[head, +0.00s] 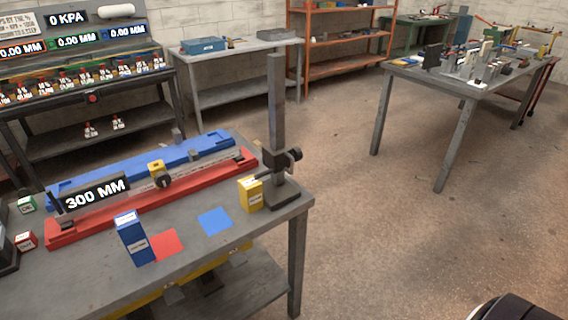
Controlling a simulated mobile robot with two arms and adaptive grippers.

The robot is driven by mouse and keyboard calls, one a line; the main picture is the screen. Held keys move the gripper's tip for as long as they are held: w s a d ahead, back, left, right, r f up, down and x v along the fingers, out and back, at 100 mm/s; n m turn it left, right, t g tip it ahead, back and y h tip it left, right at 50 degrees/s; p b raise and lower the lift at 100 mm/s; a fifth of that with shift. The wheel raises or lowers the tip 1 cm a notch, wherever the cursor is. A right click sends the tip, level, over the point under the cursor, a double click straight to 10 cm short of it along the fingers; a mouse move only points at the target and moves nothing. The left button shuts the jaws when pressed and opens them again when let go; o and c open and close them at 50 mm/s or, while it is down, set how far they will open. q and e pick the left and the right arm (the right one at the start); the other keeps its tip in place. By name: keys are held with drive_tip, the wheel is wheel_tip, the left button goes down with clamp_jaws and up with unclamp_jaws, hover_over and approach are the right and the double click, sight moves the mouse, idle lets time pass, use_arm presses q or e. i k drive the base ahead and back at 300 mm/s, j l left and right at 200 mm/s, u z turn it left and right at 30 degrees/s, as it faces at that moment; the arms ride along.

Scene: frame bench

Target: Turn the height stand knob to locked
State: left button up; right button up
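The height stand (276,105) is a tall dark grey post on a dark base, upright at the right end of the near bench. A dark clamp with a round black knob (295,155) sits low on the post, on its right side. The knob is small in this view, and I cannot tell whether it is locked or unlocked. No gripper is in view.
The near bench (95,287) carries a red rail (70,233), a blue rail (97,176), a yellow block (251,194) beside the stand and a blue box (133,240). Open floor (400,240) lies right of the bench. Another table (465,88) stands at the back right.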

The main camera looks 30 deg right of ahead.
sight(297, 153)
drive_tip(key=i+l+u, duration=0.1)
drive_tip(key=l+u, duration=0.2)
drive_tip(key=l, duration=1.4)
drive_tip(key=k+l+u, duration=0.1)
drive_tip(key=l+u, duration=0.2)
drive_tip(key=l, duration=1.4)
